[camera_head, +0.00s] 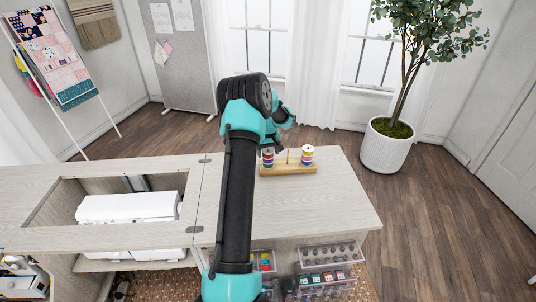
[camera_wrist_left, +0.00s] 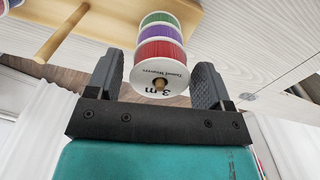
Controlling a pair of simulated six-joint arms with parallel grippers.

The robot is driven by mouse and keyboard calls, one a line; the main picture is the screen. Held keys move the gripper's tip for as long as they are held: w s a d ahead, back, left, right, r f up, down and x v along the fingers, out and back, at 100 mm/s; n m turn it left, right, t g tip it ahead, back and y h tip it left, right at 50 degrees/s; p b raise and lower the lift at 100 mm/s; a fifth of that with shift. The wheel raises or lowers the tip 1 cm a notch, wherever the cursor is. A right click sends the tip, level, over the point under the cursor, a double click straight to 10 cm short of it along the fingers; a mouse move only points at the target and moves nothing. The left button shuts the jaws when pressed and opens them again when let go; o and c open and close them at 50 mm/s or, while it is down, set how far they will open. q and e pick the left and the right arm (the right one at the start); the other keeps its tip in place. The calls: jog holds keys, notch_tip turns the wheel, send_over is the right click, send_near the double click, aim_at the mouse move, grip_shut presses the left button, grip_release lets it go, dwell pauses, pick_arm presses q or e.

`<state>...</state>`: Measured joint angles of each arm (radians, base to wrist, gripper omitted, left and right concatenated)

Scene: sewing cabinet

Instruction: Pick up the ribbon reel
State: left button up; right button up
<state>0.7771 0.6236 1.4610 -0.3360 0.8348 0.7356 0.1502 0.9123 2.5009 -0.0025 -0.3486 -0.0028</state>
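A wooden rack (camera_head: 288,170) with upright pegs stands on the cabinet top. A reel stack (camera_head: 268,158) sits on its left peg and another colourful reel stack (camera_head: 307,154) stands further right. In the left wrist view the ribbon reel (camera_wrist_left: 160,62) shows red, purple and green bands, with a white printed end face and a peg tip through its middle. My left gripper (camera_wrist_left: 158,78) is open, one finger on each side of the reel's printed end, with gaps visible. In the head view my arm partly hides the gripper. My right gripper is not in view.
A bare wooden peg (camera_wrist_left: 62,32) stands beside the reel. The cabinet top (camera_head: 335,200) is clear at the right. A white sewing machine (camera_head: 128,208) lies in the left opening. Clear drawers (camera_head: 325,278) stick out below the front edge.

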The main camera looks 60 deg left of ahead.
pick_arm(q)
jog(key=c, duration=0.7)
jog(key=shift+r, duration=0.1)
jog(key=shift+c, duration=0.2)
notch_tip(320, 180, up, 10)
jog(key=shift+f, duration=0.1)
jog(key=shift+w, duration=0.1)
dwell(0.3)
jog(key=w+d, duration=0.1)
jog(key=w, duration=0.1)
jog(key=w+d, duration=0.1)
jog(key=w, duration=0.2)
jog(key=w+d, duration=0.2)
jog(key=w, duration=0.1)
jog(key=shift+r, duration=0.35)
